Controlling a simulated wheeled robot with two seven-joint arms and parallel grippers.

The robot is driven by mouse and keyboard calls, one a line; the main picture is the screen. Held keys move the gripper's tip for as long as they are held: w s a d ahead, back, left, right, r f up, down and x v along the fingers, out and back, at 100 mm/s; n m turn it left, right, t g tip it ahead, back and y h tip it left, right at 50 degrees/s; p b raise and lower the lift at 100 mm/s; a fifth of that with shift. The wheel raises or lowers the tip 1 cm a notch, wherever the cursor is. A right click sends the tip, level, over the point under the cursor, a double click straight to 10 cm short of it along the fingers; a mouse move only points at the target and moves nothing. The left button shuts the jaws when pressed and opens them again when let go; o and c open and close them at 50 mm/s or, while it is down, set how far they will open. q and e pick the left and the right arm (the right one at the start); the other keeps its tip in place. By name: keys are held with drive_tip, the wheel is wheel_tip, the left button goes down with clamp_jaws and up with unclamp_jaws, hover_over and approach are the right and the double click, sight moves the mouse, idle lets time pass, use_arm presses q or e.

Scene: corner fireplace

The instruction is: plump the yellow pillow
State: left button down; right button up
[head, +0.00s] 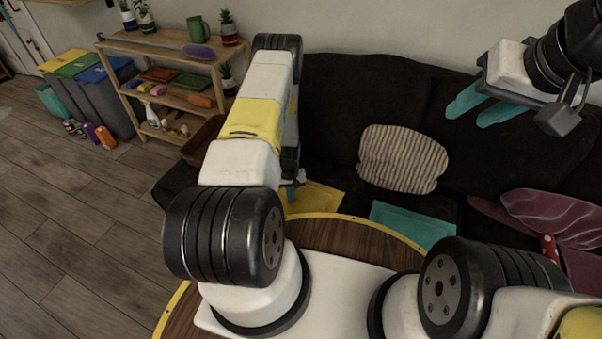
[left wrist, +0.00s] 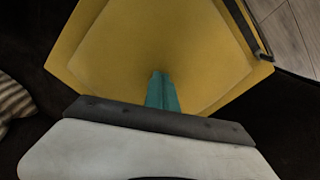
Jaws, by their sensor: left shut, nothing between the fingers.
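The yellow pillow (head: 318,198) lies on the dark sofa seat, and my left arm hides much of it in the head view. In the left wrist view the yellow pillow (left wrist: 120,45) fills most of the picture as a flat square with a raised border line. My left gripper (left wrist: 160,80) has its teal fingers shut together and empty, in front of the pillow's face; I cannot tell whether they touch it. In the head view only a bit of the left gripper (head: 290,190) shows beside the arm. My right gripper (head: 482,106) is raised before the sofa back, fingers apart and empty.
A striped cushion (head: 403,159) leans on the sofa (head: 365,95). A wooden shelf (head: 160,40) and bins (head: 95,90) stand at left.

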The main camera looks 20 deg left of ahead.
sight(299, 204)
use_arm(q)
drive_tip(key=shift+f, duration=0.1)
drive_tip(key=shift+s+d+r, duration=0.2)
drive_tip(key=shift+d+r, duration=0.5)
drive_tip(key=shift+d, duration=0.2)
drive_tip(key=shift+s+d+r, duration=0.15)
drive_tip(key=shift+d+r, duration=0.5)
drive_tip(key=shift+d, duration=0.2)
drive_tip(key=shift+f, duration=0.1)
drive_tip(key=shift+f, duration=1.25)
drive_tip(key=shift+r, duration=1.35)
